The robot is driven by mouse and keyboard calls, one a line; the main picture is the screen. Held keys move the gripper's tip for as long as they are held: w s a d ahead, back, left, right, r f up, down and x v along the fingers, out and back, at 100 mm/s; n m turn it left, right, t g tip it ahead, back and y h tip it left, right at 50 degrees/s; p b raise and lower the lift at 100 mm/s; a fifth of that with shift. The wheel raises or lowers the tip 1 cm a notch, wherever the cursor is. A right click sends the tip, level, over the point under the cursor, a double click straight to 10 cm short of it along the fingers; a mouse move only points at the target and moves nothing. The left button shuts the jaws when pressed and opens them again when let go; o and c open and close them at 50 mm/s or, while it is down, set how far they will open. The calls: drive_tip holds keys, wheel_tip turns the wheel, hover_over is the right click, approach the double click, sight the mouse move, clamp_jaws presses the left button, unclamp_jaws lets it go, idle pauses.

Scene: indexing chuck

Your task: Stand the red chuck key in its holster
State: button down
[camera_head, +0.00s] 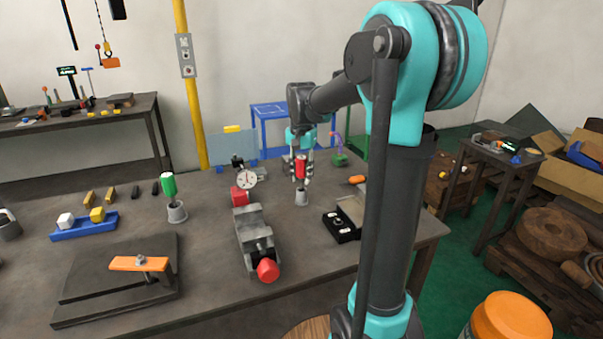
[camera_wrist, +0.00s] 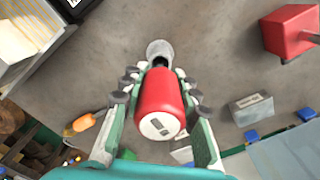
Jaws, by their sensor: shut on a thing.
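The red chuck key (camera_head: 301,167) is upright in my gripper (camera_head: 301,173), with its dark shaft pointing down. A small grey holster (camera_head: 301,199) stands on the bench directly below it. In the wrist view my gripper (camera_wrist: 158,96) is shut around the red handle (camera_wrist: 160,103). The dark shaft shows beyond the handle at the near edge of the holster (camera_wrist: 159,49). I cannot tell whether the shaft's tip is inside the holster or just above it; the handle is clear of the rim.
A green-handled key (camera_head: 169,184) stands in another grey holster (camera_head: 177,212) to the left. A dial gauge (camera_head: 246,179), a grey vise (camera_head: 251,234) and a black tray (camera_head: 342,226) are nearby. An orange-handled tool (camera_head: 356,180) lies to the right.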

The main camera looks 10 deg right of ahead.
sight(302, 157)
drive_tip(key=shift+f, duration=0.55)
drive_tip(key=c, duration=1)
unclamp_jaws()
drive_tip(key=shift+c, duration=0.2)
wheel_tip(302, 157, up, 12)
drive_tip(key=shift+s, duration=0.1)
